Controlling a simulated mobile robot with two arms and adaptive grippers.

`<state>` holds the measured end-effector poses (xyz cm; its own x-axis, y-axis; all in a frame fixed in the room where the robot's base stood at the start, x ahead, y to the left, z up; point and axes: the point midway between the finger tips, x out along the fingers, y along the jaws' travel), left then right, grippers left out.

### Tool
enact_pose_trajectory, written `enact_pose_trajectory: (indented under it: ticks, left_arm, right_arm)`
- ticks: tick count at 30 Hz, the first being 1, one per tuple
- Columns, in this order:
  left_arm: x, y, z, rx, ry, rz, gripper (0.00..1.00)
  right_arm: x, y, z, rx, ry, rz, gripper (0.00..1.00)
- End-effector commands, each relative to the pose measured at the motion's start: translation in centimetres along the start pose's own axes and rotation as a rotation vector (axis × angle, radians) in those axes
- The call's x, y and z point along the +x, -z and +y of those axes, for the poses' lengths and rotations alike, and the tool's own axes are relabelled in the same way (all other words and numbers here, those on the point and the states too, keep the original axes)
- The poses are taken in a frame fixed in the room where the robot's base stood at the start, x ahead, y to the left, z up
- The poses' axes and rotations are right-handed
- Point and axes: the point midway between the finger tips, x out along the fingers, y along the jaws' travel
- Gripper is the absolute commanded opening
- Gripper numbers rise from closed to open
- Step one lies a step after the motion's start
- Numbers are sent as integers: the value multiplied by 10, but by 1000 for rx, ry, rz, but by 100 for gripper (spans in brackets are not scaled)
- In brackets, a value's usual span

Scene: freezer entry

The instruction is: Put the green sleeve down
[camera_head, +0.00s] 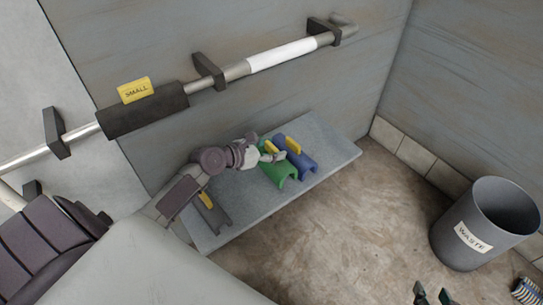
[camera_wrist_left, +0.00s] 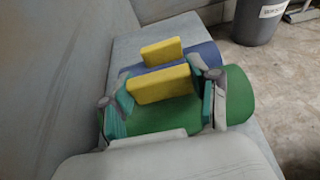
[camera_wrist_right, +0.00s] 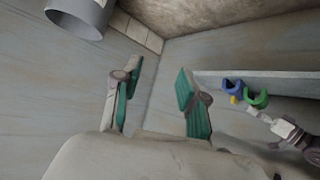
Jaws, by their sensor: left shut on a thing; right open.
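The green sleeve (camera_head: 283,174) is at the grey shelf, an open half-round shell with a yellow tab (camera_wrist_left: 160,84) on top. My left gripper (camera_head: 270,157) is shut on the green sleeve by its yellow tab. In the left wrist view the fingers stand at both ends of the tab, and the green sleeve (camera_wrist_left: 238,97) shows beneath them. The sleeve appears to rest on the shelf; any small gap under it cannot be told. My right gripper (camera_wrist_right: 160,95) is open and empty, away from the shelf; its fingertips show at the bottom of the head view (camera_head: 432,294).
A blue sleeve (camera_head: 304,162) lies close beside the green one. A dark grey sleeve (camera_head: 214,214) lies at the shelf's (camera_head: 330,150) left end. A pipe (camera_head: 235,71) with a yellow SMALL tag (camera_head: 135,90) runs above. A waste bin (camera_head: 470,245) stands right on the floor.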

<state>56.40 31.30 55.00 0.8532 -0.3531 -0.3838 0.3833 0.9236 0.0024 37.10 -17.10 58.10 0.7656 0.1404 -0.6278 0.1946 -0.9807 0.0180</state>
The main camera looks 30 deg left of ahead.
Motion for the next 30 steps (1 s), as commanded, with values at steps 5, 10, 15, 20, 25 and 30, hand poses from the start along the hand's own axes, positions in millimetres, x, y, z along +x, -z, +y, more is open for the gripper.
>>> enact_pose_trajectory:
  ticks: [5, 10, 15, 20, 25, 30]
  left_arm:
    - [7, 17, 0, 0, -1, 1, 27]
    - [10, 24, 0, 0, -1, 1, 27]
    - [10, 25, 0, 0, -1, 0, 27]
    - [10, 25, 0, 0, -1, 0, 27]
    - [11, 28, 0, 0, -1, 1, 64]
    - [11, 27, 0, 0, -1, 1, 86]
  right_arm:
    - [6, 42, -7, -2, 15, 236, 42]
    - [1, 71, -10, -2, 24, 390, 42]
    - [-2, 79, -11, -2, 26, 430, 42]
    - [-2, 79, -11, -2, 26, 429, 42]
    - [-2, 80, -11, -1, 26, 440, 42]
    - [-2, 80, -11, -1, 26, 439, 42]
